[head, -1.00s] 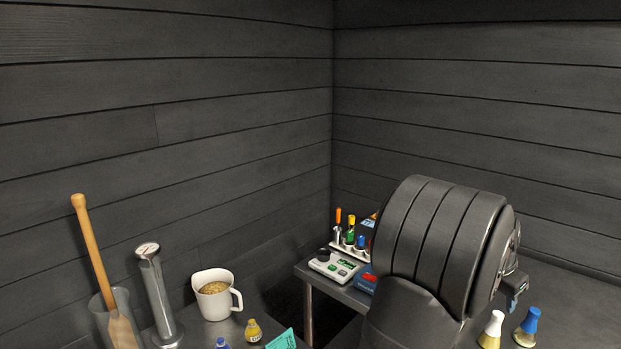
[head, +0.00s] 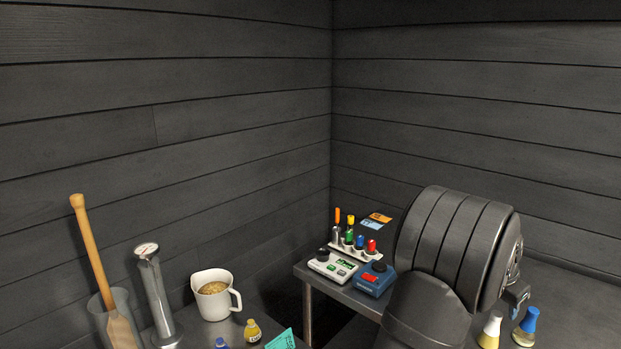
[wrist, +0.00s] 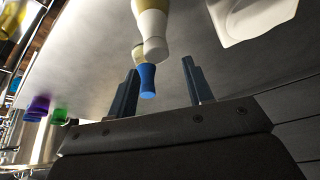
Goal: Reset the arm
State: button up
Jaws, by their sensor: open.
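My gripper (wrist: 164,88) shows in the wrist view with its two dark fingers spread apart and nothing held between them. A bottle with a blue cap (wrist: 147,78) and a bottle with a pale cap (wrist: 152,30) appear beyond the fingers, apart from them. In the head view my dark arm fills the right side. The fingertips are hidden there; only a small part of the wrist end shows at the right, near the white-capped bottle (head: 491,328) and the blue-capped bottle (head: 527,326).
On the right bench stand a grey meter (head: 334,265), a blue device (head: 373,279) and a rack of coloured tools (head: 352,247). At left are a white jug (head: 215,297), a metal cylinder with a dial (head: 157,295) and a wooden paddle (head: 92,250) in a clear vessel.

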jog(key=s+d+r, duration=0.2)
jog(key=s+r, duration=0.5)
jog(key=s, duration=0.4)
jog(key=w+a+r, duration=0.1)
jog(key=w+r, duration=0.1)
jog(key=w, duration=0.6)
jog(key=w+r, duration=0.3)
jog(key=w, duration=0.5)
jog(key=w+a+f, duration=0.4)
jog(key=w+f, duration=0.5)
jog(key=f, duration=0.1)
jog(key=shift+w+f, duration=0.25)
jog(key=shift+w, duration=0.15)
jog(key=shift+r, duration=0.15)
